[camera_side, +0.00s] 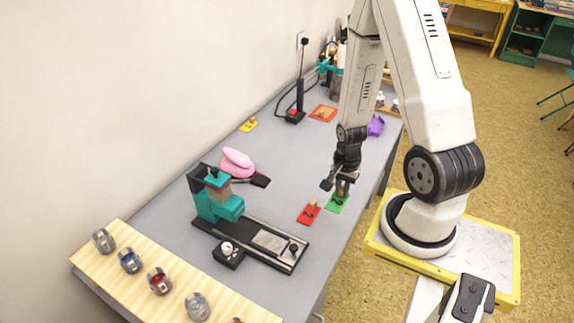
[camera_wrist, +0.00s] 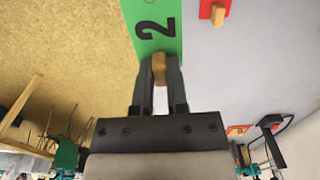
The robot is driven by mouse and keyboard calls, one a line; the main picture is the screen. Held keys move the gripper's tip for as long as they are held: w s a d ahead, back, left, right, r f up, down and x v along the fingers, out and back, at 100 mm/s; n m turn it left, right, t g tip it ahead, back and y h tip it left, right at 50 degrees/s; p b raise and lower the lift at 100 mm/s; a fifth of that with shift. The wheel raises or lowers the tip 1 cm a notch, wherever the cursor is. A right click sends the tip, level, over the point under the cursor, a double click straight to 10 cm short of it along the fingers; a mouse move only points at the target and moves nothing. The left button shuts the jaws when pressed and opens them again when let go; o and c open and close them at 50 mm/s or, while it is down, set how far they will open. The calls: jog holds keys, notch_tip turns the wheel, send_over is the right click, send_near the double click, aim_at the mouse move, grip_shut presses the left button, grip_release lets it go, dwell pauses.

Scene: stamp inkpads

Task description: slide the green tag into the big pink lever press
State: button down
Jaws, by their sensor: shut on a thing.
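The green tag (camera_side: 336,204) bears a black "2" and a small wooden knob, near the table's right edge in the side view. In the wrist view the green tag (camera_wrist: 151,28) extends away from the fingers. My gripper (camera_side: 343,187) is shut on the tag's wooden knob; both fingers of my gripper (camera_wrist: 159,70) flank it in the wrist view. I cannot tell whether the tag rests on the table or hangs just above it. The big pink lever press (camera_side: 238,162) stands by the wall, left of my gripper, with a dark base; its slot is not clear.
A red tag (camera_side: 308,214) lies just left of the green one. A teal press (camera_side: 216,201) with a long dark rail stands front left. A yellow tag (camera_side: 248,125), an orange-red tag (camera_side: 323,113) and a black lever stand (camera_side: 298,100) are farther back. Mid-table is clear.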

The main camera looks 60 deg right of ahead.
jog(key=shift+w+d+f+m, duration=0.15)
jog(key=shift+w+d+m, duration=0.15)
jog(key=shift+w+m, duration=0.3)
jog(key=shift+w+d+f+m, duration=0.3)
jog(key=shift+w+f+m, duration=0.2)
jog(key=shift+w+m, duration=2.75)
jog(key=shift+w+d+f+m, duration=0.4)
jog(key=shift+w+m, duration=1.95)
jog(key=shift+w, duration=1.85)
jog(key=shift+w+d+f+m, duration=0.2)
jog(key=shift+w+f+m, duration=0.35)
jog(key=shift+w+m, duration=2.7)
jog(key=shift+w+n, duration=0.45)
jog(key=shift+f, duration=0.3)
jog(key=shift+w+f, duration=0.1)
jog(key=shift+f, duration=2.45)
jog(key=shift+w, duration=1.7)
